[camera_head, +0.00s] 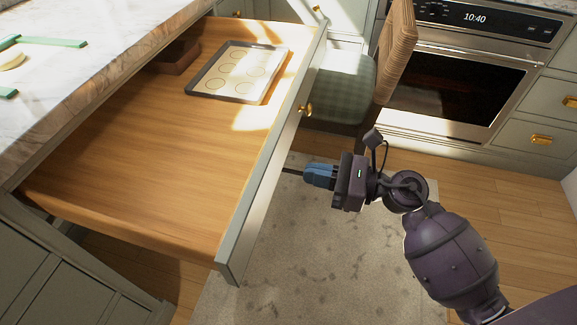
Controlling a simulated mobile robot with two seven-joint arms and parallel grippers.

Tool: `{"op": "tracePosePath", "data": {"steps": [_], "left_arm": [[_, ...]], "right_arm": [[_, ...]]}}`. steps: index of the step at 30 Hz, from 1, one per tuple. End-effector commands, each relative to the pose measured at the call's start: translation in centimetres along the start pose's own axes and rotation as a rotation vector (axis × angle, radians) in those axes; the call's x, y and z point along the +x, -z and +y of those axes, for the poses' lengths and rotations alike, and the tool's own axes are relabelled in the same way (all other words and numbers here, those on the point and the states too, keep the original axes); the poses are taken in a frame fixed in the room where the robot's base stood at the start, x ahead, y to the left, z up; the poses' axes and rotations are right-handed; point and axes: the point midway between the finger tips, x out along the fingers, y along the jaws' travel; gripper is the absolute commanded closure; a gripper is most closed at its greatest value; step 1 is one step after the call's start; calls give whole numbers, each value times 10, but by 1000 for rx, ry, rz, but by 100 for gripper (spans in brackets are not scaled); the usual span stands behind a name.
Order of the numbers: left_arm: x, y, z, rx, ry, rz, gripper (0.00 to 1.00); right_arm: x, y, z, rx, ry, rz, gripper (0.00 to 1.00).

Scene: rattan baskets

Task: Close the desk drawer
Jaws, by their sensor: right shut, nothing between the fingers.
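The desk drawer (150,150) is pulled far out from under the marble counter. Its wooden bottom is bare except for a baking tray (205,83) with a circle-marked mat near the far side and a brown box (177,55) at the back. The pale green drawer front (262,195) has a brass knob (306,109). My right gripper (290,171) is shut and empty, with its tips pointing left at the outer face of the drawer front, below the knob. I cannot tell whether the tips touch it. My left gripper is not in view.
A wooden chair with a green checked seat (343,92) stands just beyond the drawer front. An oven (455,80) and cabinets line the back. A beige rug (310,250) lies on the floor. The marble counter (75,60) is at left.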

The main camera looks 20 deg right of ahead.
Motion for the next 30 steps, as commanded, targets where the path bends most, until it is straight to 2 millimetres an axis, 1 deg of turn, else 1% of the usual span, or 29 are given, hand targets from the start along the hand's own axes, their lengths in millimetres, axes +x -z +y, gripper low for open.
{"op": "tracePosePath", "data": {"steps": [1,3,6,10,15,26,30], "left_arm": [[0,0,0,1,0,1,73],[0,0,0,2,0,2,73],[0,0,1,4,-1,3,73],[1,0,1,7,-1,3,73],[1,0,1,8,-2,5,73],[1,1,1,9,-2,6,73],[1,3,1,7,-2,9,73]], "right_arm": [[10,0,0,1,-1,-4,100],[20,0,0,2,0,-4,100],[34,0,0,3,0,-2,100],[45,1,0,3,1,-1,100],[51,0,0,2,1,-1,100],[52,0,0,2,0,-1,100],[57,-1,0,0,0,-2,100]]}}
